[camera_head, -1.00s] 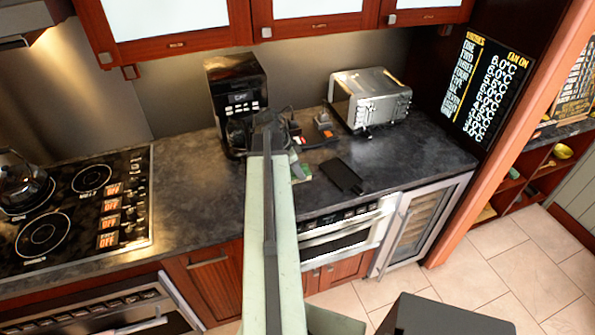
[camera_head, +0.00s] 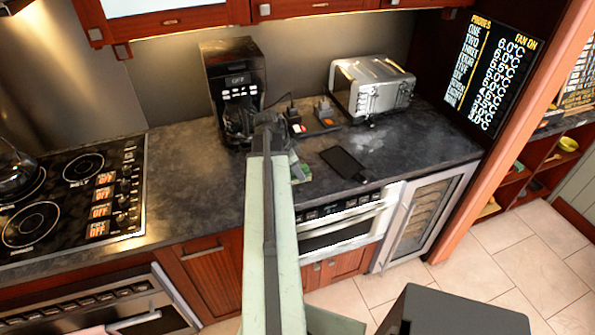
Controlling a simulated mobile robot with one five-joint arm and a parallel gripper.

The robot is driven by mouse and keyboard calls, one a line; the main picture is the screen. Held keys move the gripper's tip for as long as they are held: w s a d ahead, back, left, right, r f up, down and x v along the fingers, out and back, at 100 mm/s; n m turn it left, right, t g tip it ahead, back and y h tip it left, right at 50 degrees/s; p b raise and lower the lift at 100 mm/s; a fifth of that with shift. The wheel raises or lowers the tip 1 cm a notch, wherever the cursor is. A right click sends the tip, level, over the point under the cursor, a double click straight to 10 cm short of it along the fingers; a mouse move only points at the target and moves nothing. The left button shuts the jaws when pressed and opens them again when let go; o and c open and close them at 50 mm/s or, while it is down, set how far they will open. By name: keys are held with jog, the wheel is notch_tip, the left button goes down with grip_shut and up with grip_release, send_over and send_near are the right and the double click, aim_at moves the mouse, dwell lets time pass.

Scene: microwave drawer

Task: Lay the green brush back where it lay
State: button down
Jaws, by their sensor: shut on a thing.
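My gripper (camera_head: 272,126) is at the far end of my pale arm, over the counter in front of the coffee maker. Its fingers are dark and small, and my arm hides much of them. It is shut. A small green piece, which looks like part of the green brush (camera_head: 299,172), shows just right of my arm; the rest is hidden. It keeps its place beside the arm while the counter shifts, so it appears held. I cannot tell whether it touches the counter (camera_head: 205,200).
A black coffee maker (camera_head: 234,85) stands behind my gripper. A silver toaster (camera_head: 372,88) is at the back right. A flat black slab (camera_head: 345,163) lies near the front edge, and small plugged items (camera_head: 324,112) lie behind it. The stove (camera_head: 75,190) is left; counter between is bare.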

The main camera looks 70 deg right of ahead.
jog(key=c, duration=0.9)
grip_release()
jog(key=shift+o, duration=0.2)
jog(key=p+v, duration=0.7)
jog(key=v, duration=0.1)
jog(key=shift+f, duration=0.1)
